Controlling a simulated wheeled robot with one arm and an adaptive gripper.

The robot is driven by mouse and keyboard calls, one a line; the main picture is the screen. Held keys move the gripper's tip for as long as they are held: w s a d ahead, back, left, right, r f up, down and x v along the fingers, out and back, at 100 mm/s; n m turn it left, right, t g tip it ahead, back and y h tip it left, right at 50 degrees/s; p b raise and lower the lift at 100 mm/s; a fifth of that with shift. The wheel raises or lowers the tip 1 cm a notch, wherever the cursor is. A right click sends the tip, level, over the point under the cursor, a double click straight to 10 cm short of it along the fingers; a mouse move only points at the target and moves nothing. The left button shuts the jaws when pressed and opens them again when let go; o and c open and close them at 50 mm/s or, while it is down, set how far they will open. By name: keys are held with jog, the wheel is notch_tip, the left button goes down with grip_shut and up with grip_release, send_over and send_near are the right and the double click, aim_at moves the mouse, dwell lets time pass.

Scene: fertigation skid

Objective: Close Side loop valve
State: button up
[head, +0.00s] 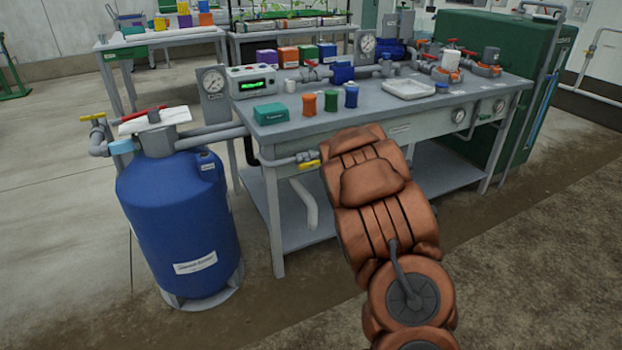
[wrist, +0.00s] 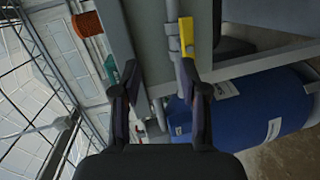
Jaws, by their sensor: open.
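A small valve with a yellow lever (head: 310,165) sits on a grey pipe (head: 282,161) below the front left edge of the bench; I cannot read a label that names it. In the wrist view the yellow lever (wrist: 186,33) lies roughly along the pipe (wrist: 173,35), just beyond the tip of the right finger. My gripper (wrist: 158,68) is open with nothing between its fingers. Whether the right fingertip touches the lever is unclear. In the head view my own arm hides the gripper.
A blue tank (head: 180,225) stands left of the bench, with a red lever (head: 143,113) and another yellow lever (head: 93,117) at its top. The bench (head: 385,122) carries a teal box (head: 270,113), small canisters and a white tray (head: 407,89). The floor in front is clear.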

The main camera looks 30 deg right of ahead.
aim_at(312, 165)
notch_tip(312, 165, down, 6)
jog(key=w+n+t+y+b, duration=0.2)
jog(key=n+t+b, duration=0.1)
jog(key=shift+w+d+f+b, duration=0.1)
jog(key=shift+w+b, duration=0.1)
jog(key=shift+w, duration=1.45)
jog(key=shift+w+d+f+b, duration=0.1)
jog(key=shift+w+b, duration=0.1)
jog(key=shift+w, duration=1.4)
jog(key=shift+w+r, duration=0.15)
jog(key=shift+w, duration=0.25)
grip_shut()
